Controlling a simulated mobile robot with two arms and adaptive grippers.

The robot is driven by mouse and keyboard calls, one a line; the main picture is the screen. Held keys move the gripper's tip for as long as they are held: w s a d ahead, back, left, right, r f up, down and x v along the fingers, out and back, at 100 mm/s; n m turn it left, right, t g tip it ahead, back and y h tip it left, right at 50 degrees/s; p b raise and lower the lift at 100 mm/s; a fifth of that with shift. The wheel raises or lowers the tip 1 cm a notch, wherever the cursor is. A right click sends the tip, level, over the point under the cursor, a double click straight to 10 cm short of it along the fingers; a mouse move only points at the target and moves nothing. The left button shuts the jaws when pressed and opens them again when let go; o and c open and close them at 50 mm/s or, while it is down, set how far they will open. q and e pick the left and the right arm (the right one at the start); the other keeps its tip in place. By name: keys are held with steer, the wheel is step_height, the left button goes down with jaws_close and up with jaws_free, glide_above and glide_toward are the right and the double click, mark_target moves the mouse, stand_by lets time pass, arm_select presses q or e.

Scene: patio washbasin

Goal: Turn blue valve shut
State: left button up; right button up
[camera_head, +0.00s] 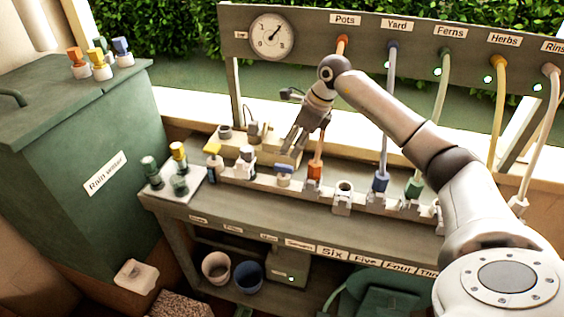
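A valve with a blue handle (284,169) sits on the pale rail of the bench, left of the orange hose connector. My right arm comes in from the right, and its gripper (294,147) points down and left above and just behind the blue handle. Its fingers look apart with nothing between them. I see a gap between the fingertips and the blue handle, though the depth is hard to judge. The handle's exact turn is too small to read. My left gripper is not in view.
A yellow-handled valve (213,149) stands further left on the rail. Orange (315,170), blue (381,182) and green (414,187) hose connectors stand to the right, under my arm. A tray (157,194) holds loose connectors. A green bin (80,150) fills the left; a gauge (271,37) hangs above.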

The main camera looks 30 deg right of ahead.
mark_target(281, 165)
steer(key=p+x, duration=0.1)
steer(key=x, duration=0.7)
steer(key=shift+w+a+f, duration=0.1)
steer(key=shift+w+f, duration=0.05)
steer(key=shift+f, duration=0.15)
jaws_close()
